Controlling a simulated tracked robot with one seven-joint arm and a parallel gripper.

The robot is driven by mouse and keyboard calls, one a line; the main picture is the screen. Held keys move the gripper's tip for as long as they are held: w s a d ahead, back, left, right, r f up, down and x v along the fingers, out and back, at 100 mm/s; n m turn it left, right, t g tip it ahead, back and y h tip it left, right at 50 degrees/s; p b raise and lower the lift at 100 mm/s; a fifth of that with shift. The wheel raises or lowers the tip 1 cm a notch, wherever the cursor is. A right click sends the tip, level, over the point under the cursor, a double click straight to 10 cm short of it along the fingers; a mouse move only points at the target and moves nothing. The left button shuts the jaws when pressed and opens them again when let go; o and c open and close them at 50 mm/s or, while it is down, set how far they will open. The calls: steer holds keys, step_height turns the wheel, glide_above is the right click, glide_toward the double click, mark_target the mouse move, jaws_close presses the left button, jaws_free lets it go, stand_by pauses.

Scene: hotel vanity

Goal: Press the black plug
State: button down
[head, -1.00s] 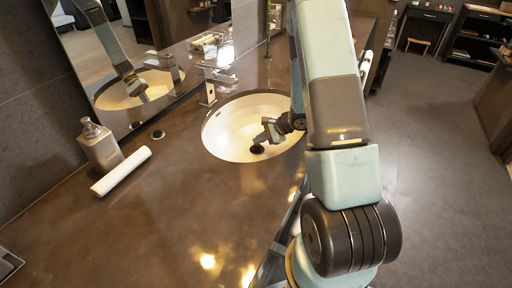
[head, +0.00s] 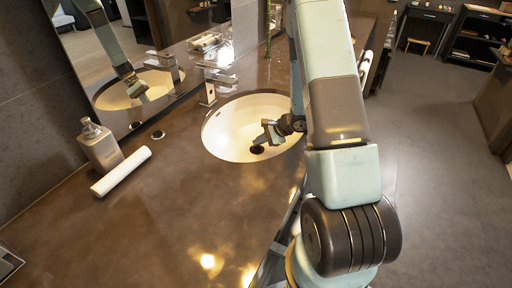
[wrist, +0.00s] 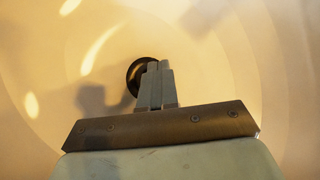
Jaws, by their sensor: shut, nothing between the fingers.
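The black plug (head: 257,149) sits at the bottom of the white oval sink basin (head: 222,137). My gripper (head: 262,141) is shut and empty, reaching down into the basin with its tips just over the plug. In the wrist view the plug (wrist: 133,78) is a dark disc, and the closed fingertips of my gripper (wrist: 158,66) overlap its right part and hide it. I cannot tell for sure whether the tips touch the plug.
A chrome faucet (head: 209,82) stands behind the basin. A mirror (head: 120,50) stands along the back. The front counter is clear.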

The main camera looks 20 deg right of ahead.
mark_target(260, 149)
steer(key=shift+s+f, duration=0.2)
steer(key=shift+f, duration=0.3)
steer(key=shift+s+f, duration=0.2)
steer(key=shift+f, duration=0.25)
stand_by(1.1)
steer(key=shift+s+d+r, duration=0.15)
steer(key=shift+d+r, duration=0.05)
steer(key=shift+r, duration=0.05)
stand_by(0.7)
steer(key=shift+w+r, duration=0.2)
steer(key=shift+r, duration=0.25)
steer(key=shift+s+d+r, duration=0.1)
steer(key=shift+s+r, duration=0.1)
steer(key=shift+r, duration=0.3)
steer(key=shift+s+d+r, duration=0.1)
steer(key=shift+s+r, duration=0.05)
steer(key=shift+r, duration=0.35)
steer(key=shift+w+a+r, duration=0.15)
steer(key=shift+w+r, duration=0.1)
steer(key=shift+r, duration=0.4)
steer(key=shift+a+r, duration=0.15)
steer(key=shift+r, duration=1)
